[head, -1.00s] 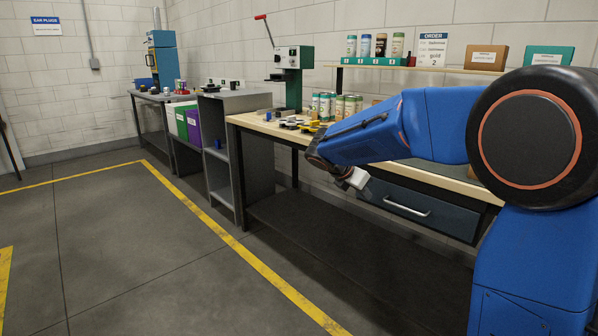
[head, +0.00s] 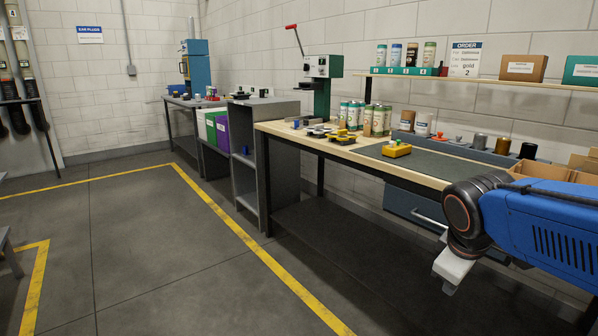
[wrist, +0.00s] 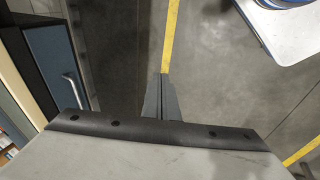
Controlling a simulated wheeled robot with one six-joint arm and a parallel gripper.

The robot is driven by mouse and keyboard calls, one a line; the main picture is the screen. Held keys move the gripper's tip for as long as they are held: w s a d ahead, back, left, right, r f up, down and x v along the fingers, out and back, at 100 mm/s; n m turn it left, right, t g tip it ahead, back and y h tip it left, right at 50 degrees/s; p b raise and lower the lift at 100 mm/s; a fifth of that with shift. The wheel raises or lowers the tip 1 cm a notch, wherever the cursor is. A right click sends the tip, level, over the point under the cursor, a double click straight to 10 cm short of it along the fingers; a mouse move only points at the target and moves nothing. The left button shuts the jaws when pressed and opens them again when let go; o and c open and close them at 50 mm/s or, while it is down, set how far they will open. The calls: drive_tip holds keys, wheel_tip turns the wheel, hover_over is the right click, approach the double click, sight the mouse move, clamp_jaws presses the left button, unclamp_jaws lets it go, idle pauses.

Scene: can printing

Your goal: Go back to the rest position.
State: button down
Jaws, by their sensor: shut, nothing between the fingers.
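My blue arm (head: 550,225) comes in from the right of the head view, with the white body of my gripper (head: 450,287) hanging off the front edge of the workbench (head: 340,153). The fingers are too small to make out there. In the wrist view my gripper (wrist: 162,82) shows its two dark fingers side by side, closed together with nothing between them. They point out over the bare grey floor.
A white-topped surface (wrist: 285,30) is at upper right. The floor inside the yellow line is clear.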

drive_tip(key=s+a+f+m+y, duration=0.1)
drive_tip(key=s+f+m, duration=0.1)
drive_tip(key=s, duration=0.3)
drive_tip(key=s+a+f+m+y, duration=0.1)
drive_tip(key=s+a+f+m, duration=0.1)
drive_tip(key=s+m, duration=0.3)
drive_tip(key=shift+s+f+t, duration=0.4)
drive_tip(key=shift+s, duration=0.15)
